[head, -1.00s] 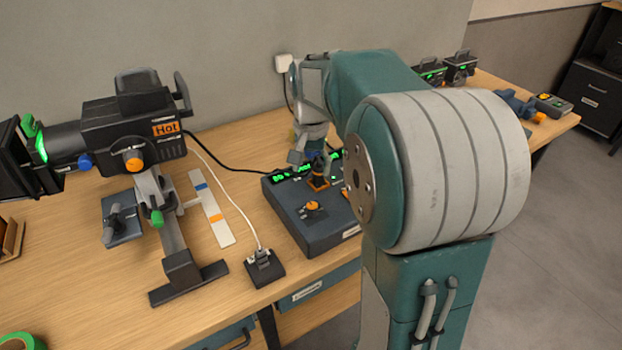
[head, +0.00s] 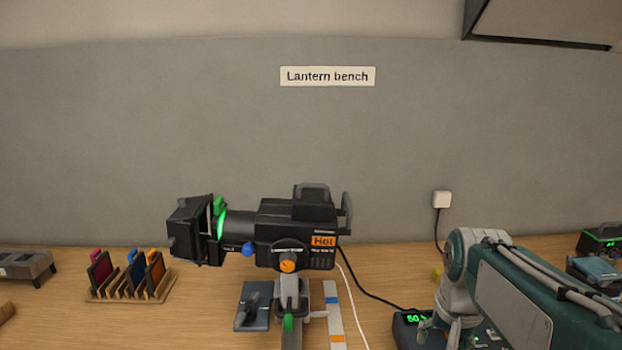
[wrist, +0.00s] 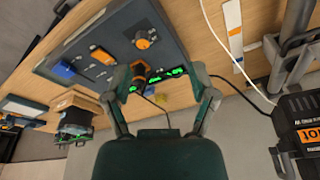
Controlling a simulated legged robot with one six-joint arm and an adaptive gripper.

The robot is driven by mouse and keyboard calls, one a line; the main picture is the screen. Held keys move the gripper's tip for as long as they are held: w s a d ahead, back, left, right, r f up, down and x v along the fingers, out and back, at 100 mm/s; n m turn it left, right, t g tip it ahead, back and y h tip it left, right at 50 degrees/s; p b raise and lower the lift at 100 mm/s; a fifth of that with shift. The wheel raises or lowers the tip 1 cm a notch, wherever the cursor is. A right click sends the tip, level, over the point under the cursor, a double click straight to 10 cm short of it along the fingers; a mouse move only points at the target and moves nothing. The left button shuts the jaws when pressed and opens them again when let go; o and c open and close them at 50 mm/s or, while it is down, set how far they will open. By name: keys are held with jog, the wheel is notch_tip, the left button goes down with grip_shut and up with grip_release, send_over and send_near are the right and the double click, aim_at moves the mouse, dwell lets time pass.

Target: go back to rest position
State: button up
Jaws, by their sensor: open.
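My gripper (wrist: 163,88) is open and empty in the wrist view, its two fingers spread above the lighting fader desk (wrist: 170,42). An orange and black fader knob (wrist: 139,72) shows between the fingers, with a gap to them. Another orange knob (wrist: 143,40) and a blue knob (wrist: 63,69) sit on the desk's panel, with green lit displays along its edge. In the head view my gripper (head: 447,328) is at the lower right, and my arm hides most of the fader desk (head: 403,330).
A black stage lantern (head: 297,222) marked "Hot" stands on the wooden bench (head: 205,310) left of my arm. A rack of coloured filters (head: 128,290) is further left. A cable runs to a wall socket (head: 441,200). Boxes with green displays stand at the right.

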jog(key=s+a+f+n+t, duration=0.1)
jog(key=s+a+n+t, duration=0.2)
jog(key=s, duration=0.8)
jog(key=a+n, duration=0.2)
jog(key=a, duration=0.1)
jog(key=shift+s+f, duration=0.15)
jog(key=shift+s, duration=0.15)
jog(key=shift+o, duration=0.3)
dwell(0.5)
